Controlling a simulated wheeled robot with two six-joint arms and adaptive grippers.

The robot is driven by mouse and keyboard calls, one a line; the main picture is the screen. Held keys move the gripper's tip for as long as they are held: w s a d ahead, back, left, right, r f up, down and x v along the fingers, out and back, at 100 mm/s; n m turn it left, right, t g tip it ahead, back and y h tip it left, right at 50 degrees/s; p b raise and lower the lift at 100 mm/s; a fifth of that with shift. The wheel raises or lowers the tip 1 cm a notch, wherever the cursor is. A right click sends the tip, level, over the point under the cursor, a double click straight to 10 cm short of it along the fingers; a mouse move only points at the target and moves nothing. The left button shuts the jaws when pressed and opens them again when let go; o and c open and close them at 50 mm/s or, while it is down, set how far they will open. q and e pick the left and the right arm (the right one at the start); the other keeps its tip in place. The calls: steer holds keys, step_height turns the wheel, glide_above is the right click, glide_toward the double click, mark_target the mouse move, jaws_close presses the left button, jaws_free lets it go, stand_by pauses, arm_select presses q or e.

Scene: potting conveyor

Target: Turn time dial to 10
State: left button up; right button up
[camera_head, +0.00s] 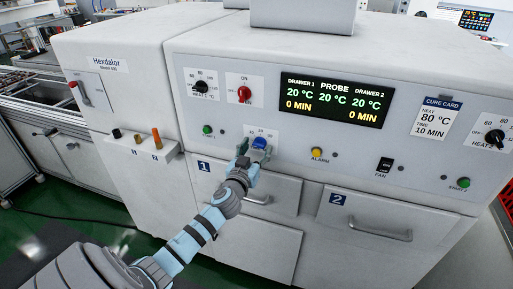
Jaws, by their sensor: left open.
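The time dial is the blue knob (260,143) on the front panel, left of centre, below the red switch. My left gripper (251,157) is at this knob, its open fingers reaching up to it from below. I cannot tell whether the fingers touch it. The fingers hide part of the dial's plate and scale, so the setting cannot be read. The display (333,99) shows 20 °C three times and 0 MIN for drawer 1 and drawer 2. The cure card (436,118) reads heat 80 °C, time 10 MIN. My right gripper is not in view.
Close by are a green button (207,129), a red switch knob (244,94), a black heat knob (200,87) and an amber alarm light (316,152). Drawer 1's handle (257,199) sticks out below the gripper. Drawer 2's handle (381,234) is at right.

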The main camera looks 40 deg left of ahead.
arm_select(q)
steer(key=shift+w, duration=0.25)
steer(key=shift+s, duration=0.15)
steer(key=c, duration=1.2)
steer(key=shift+o, duration=0.2)
steer(key=m, duration=0.4)
steer(key=shift+m, duration=0.3)
steer(key=m, duration=0.4)
steer(key=shift+f, duration=0.1)
steer(key=o, duration=1.2)
steer(key=shift+c, duration=0.2)
